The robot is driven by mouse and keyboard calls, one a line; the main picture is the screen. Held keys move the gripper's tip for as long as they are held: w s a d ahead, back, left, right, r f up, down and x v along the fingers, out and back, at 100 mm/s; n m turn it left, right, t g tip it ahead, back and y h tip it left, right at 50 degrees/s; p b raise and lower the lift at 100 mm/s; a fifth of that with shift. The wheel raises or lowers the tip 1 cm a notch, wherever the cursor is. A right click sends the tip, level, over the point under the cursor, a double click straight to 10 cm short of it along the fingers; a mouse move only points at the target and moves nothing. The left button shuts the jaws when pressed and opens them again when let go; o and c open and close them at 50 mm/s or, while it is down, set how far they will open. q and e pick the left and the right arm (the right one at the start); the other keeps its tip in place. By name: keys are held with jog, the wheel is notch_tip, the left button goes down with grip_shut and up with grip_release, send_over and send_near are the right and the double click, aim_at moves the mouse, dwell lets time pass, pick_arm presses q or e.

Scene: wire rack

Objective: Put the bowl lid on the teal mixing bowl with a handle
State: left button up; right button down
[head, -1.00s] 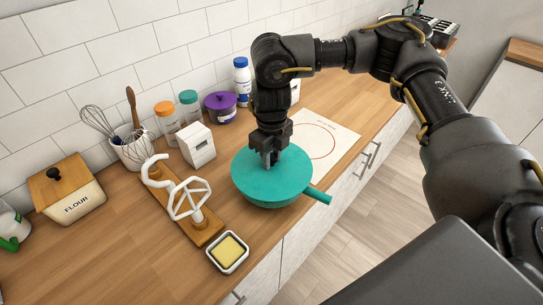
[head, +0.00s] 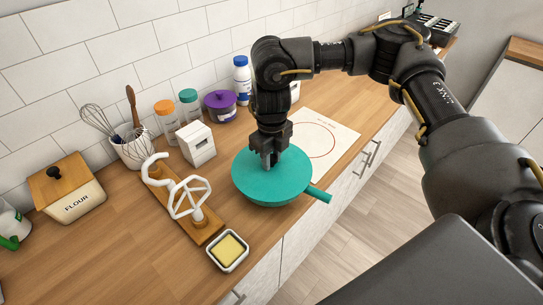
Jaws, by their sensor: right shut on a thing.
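The teal mixing bowl (head: 271,202) stands on the wooden counter near its front edge, its handle (head: 319,195) pointing right. The teal bowl lid (head: 252,171) covers the top of the bowl, and its surface looks level. I cannot tell whether its rim is fully seated. My right gripper (head: 270,160) points straight down over the lid's middle, shut on a part of the lid that its fingers hide. My left gripper is not in view.
A wooden stand with white mixer attachments (head: 187,198) and a butter dish (head: 228,250) are left of the bowl. A white box (head: 197,145), jars and a purple pot (head: 221,105) stand behind. A white sheet with a red circle (head: 322,142) lies right of the bowl.

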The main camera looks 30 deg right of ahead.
jog(key=c, duration=0.7)
grip_release()
jog(key=shift+r, duration=0.2)
notch_tip(320, 180, up, 7)
jog(key=p, duration=0.6)
jog(key=shift+f+p, duration=0.1)
jog(key=shift+p, duration=0.2)
jog(key=shift+w+r, duration=0.1)
jog(key=shift+r, duration=0.15)
notch_tip(320, 180, up, 10)
jog(key=b, duration=0.2)
jog(key=shift+b, duration=0.3)
